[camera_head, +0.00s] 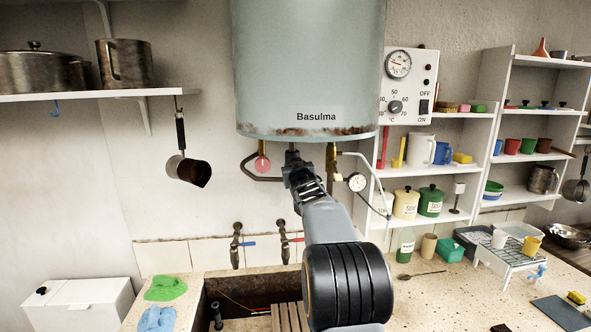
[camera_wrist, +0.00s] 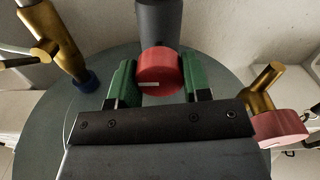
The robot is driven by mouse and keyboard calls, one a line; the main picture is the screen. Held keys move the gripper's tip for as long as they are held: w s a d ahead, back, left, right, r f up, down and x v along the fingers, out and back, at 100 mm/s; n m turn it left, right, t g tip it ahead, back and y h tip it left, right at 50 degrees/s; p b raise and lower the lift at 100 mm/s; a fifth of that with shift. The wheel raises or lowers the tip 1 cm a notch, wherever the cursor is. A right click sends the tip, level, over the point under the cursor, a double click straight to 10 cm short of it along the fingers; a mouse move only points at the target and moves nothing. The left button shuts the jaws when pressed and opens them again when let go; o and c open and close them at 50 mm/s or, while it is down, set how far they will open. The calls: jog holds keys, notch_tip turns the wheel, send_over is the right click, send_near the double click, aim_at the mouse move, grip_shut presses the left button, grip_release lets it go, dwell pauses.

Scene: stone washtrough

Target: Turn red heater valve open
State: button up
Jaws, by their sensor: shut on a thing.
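The water heater (camera_head: 308,70) is a large pale grey-green tank marked "Basulma", with rust along its lower rim. In the wrist view a round red knob (camera_wrist: 158,72) with a small white mark sits on a dark grey stem under the tank. My gripper (camera_wrist: 160,80) has its green fingers shut on this knob, one on each side. In the head view my gripper (camera_head: 294,172) is under the middle of the tank and hides the knob. A second, pinkish-red knob (camera_head: 262,164) on a brass fitting is left of my gripper; it also shows in the wrist view (camera_wrist: 282,126).
A brass fitting (camera_head: 333,160) with a pipe and a round gauge (camera_head: 357,182) hang close on the right. A control box (camera_head: 409,85) is on the wall. Two taps (camera_head: 237,243) stand below, above the trough. A pan (camera_head: 188,170) hangs at left.

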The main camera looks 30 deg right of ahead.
jog(key=shift+n, duration=0.3)
jog(key=n+b, duration=0.2)
jog(key=n, duration=0.2)
jog(key=n+b, duration=0.1)
jog(key=n, duration=0.3)
jog(key=shift+n, duration=0.3)
jog(key=n, duration=0.5)
jog(key=shift+a+b, duration=0.1)
jog(key=shift+b, duration=0.2)
jog(key=shift+r+n, duration=0.15)
jog(key=shift+n, duration=1.65)
jog(key=shift+r, duration=0.1)
jog(key=o, duration=0.6)
jog(key=shift+c, duration=0.2)
jog(key=o, duration=0.3)
jog(key=shift+o, duration=0.4)
jog(key=shift+f, duration=0.2)
